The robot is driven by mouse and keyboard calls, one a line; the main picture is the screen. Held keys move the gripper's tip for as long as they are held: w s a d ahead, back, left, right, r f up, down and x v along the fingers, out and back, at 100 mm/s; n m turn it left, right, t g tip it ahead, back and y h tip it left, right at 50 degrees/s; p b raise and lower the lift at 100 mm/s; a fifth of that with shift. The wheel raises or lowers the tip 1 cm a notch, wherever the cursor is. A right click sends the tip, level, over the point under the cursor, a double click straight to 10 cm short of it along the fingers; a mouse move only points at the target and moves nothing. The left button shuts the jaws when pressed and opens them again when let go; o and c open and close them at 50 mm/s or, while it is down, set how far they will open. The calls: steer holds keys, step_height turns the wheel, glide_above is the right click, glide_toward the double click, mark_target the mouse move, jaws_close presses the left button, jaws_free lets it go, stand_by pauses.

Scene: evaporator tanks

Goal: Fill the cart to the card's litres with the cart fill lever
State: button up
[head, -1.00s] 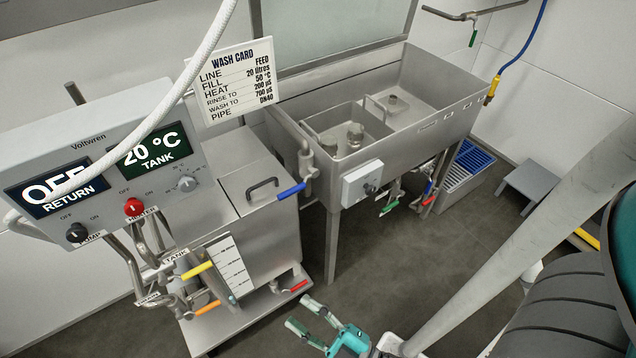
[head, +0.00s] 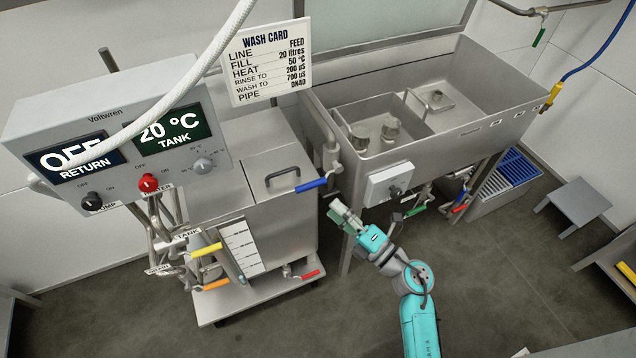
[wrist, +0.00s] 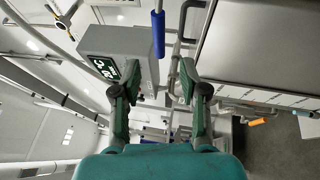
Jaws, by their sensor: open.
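The wash card (head: 267,60) reads FILL 20 litres. The steel cart tank (head: 262,200) stands at the left, with a white level scale (head: 241,247) on its front; I cannot read a level on it. A blue-handled lever (head: 311,185) sits on the pipe at the tank's upper right, and I take it for the cart fill lever. A blue handle (wrist: 158,33) also shows at the top of the wrist view. My gripper (head: 342,212) is open and empty. In the head view it appears just below and right of the blue lever, apart from it.
The control box (head: 120,135) shows RETURN OFF and TANK 20 °C. Yellow (head: 206,250), orange (head: 215,285) and red (head: 310,275) handles are low on the cart. The steel sink (head: 420,120) with a grey dial box (head: 390,183) is to the right. Floor in front is open.

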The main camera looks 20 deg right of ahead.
mark_target(308, 184)
steer(key=x, duration=1)
steer(key=shift+r, duration=0.1)
jaws_close()
